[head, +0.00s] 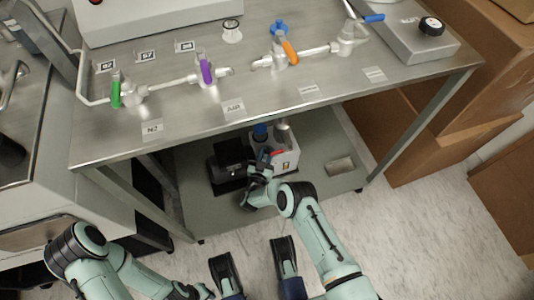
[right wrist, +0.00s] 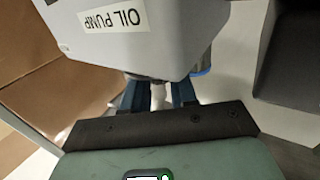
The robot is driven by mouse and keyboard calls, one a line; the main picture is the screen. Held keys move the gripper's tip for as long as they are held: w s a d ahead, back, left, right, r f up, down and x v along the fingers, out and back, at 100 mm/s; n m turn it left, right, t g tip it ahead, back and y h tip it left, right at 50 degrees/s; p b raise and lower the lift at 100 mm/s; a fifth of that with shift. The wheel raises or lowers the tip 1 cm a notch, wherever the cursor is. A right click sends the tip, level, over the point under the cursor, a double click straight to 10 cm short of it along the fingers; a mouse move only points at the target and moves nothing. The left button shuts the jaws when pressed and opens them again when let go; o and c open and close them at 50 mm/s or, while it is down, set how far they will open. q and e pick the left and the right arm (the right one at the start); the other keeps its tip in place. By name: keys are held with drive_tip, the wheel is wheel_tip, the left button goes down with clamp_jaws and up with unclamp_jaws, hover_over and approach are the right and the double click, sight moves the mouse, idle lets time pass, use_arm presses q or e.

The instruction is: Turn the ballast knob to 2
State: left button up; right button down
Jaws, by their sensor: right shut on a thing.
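The oil pump (head: 287,158) is a pale box on the low shelf under the table, with a blue cylinder (head: 260,131) on top and a red part in front. My right gripper (head: 262,169) is low at the pump's front left. In the right wrist view the pump's grey body (right wrist: 190,35) carries an upside-down "OIL PUMP" label. My right fingers (right wrist: 157,95) are shut on a small pale part at its edge. That part is mostly hidden, and I cannot read a number or tell its turn. My left gripper (head: 201,292) is at the bottom edge, its opening unclear.
The steel table (head: 185,118) above carries pipes with green, purple, orange and blue valve handles (head: 207,71). A dark box (head: 228,160) stands left of the pump on the low shelf (head: 320,135). Cardboard boxes (head: 425,140) stand at right. The floor in front is open.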

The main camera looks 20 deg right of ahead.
drive_tip(key=shift+a+f+m+g+h, duration=0.1)
drive_tip(key=shift+m+g+h, duration=0.4)
drive_tip(key=shift+m+h, duration=0.15)
drive_tip(key=shift+h, duration=0.35)
drive_tip(key=c, duration=0.9)
unclamp_jaws()
use_arm(q)
drive_tip(key=w+r+t+p, duration=0.2)
drive_tip(key=w+r+p, duration=0.1)
drive_tip(key=w, duration=0.4)
drive_tip(key=shift+w+d+r+m+t+p, duration=0.25)
drive_tip(key=shift+d+r+t+p, duration=0.2)
drive_tip(key=shift+r, duration=0.25)
use_arm(e)
drive_tip(key=v, duration=1.3)
drive_tip(key=shift+s+a+r, duration=0.1)
drive_tip(key=shift+a+r, duration=0.05)
drive_tip(key=shift+r, duration=0.1)
